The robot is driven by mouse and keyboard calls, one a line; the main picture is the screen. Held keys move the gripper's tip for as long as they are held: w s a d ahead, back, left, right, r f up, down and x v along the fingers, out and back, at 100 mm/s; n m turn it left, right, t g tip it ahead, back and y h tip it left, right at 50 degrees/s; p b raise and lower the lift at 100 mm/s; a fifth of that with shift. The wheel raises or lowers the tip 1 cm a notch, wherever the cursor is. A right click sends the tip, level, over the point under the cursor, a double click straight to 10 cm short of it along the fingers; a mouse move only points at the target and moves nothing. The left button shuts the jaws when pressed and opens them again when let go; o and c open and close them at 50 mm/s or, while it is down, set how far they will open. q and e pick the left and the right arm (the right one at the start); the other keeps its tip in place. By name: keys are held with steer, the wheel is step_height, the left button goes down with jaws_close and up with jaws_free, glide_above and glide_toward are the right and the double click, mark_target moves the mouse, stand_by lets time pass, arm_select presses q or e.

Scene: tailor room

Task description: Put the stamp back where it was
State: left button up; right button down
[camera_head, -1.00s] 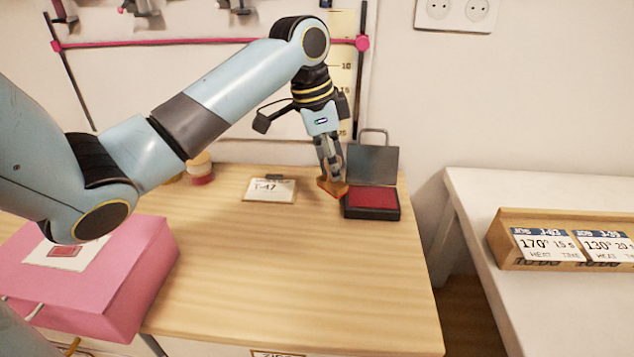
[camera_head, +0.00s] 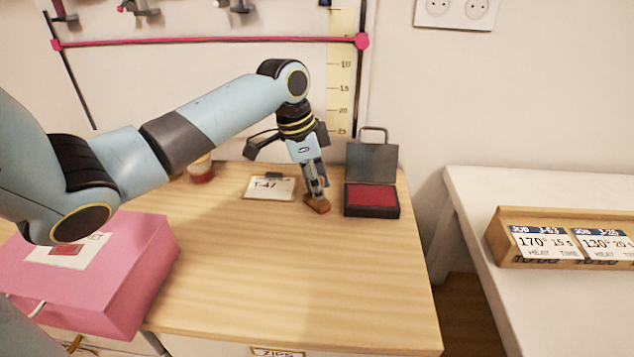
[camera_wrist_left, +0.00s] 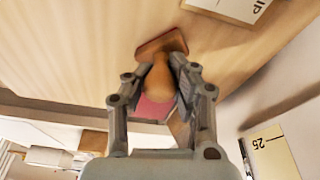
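The stamp (camera_head: 318,205) has a brown wooden base and a rounded handle. In the head view it is at the wooden table's surface, between the white card and the ink pad (camera_head: 372,196). I cannot tell whether its base touches the table. My left gripper (camera_head: 317,190) points down from above, with its fingers shut on the handle. The left wrist view shows the stamp (camera_wrist_left: 160,50) between the fingertips of that gripper (camera_wrist_left: 160,75). The ink pad's case is dark, with its lid up and a red pad inside. My right gripper is not in view.
A card marked T-47 (camera_head: 270,188) lies left of the stamp. A pink box (camera_head: 120,282) stands at the table's front left. The table's front middle (camera_head: 310,285) is bare. A white table (camera_head: 480,190) with a wooden sign holder (camera_head: 500,241) stands right, across a gap.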

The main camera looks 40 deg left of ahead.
arm_select(q)
steer(key=o, duration=0.5)
steer(key=v, duration=1.2)
steer(key=shift+r, duration=0.2)
